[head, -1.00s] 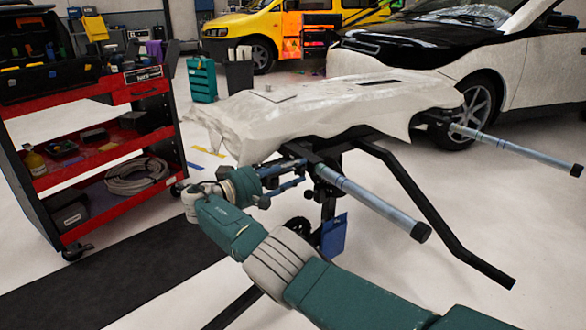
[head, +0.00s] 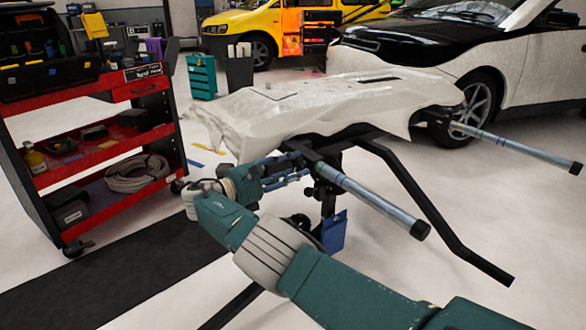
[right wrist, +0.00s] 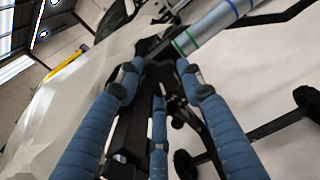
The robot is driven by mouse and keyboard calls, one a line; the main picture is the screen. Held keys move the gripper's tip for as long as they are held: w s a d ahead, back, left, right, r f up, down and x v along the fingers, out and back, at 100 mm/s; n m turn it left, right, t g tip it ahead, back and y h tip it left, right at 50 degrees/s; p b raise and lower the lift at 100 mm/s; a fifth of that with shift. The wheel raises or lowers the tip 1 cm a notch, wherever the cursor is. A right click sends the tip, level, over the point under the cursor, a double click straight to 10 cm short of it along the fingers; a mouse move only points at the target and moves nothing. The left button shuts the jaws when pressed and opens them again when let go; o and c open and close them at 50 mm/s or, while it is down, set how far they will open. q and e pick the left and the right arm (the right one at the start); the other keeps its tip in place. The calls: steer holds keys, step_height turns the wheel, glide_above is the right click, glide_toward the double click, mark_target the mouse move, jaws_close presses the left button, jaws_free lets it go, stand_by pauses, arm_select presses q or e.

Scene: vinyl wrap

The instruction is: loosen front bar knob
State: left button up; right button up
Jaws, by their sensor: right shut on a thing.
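The front bar (head: 375,203) is a grey-blue tube with a black end cap, sticking out from the black stand under the white-wrapped panel (head: 330,100). It also shows at the top of the right wrist view (right wrist: 215,27). My right gripper (head: 303,167) reaches the black clamp parts at the bar's inner end. In the right wrist view its blue fingers (right wrist: 157,78) close around a small dark part at the bar mount, apparently the front bar knob. The fingers largely hide the knob, so its turn cannot be seen. My left gripper is not in view.
A second bar (head: 515,148) sticks out at the right. A black stand leg (head: 430,210) slopes down to the right. A blue tag (head: 334,232) hangs below the mount. A red tool cart (head: 100,150) stands at the left, with cars behind.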

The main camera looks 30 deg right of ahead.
steer(key=shift+s+f+n, duration=0.1)
steer(key=shift+f+n, duration=0.05)
steer(key=shift+n, duration=0.75)
steer(key=o, duration=1.2)
steer(key=shift+c, duration=0.2)
steer(key=shift+r, duration=0.2)
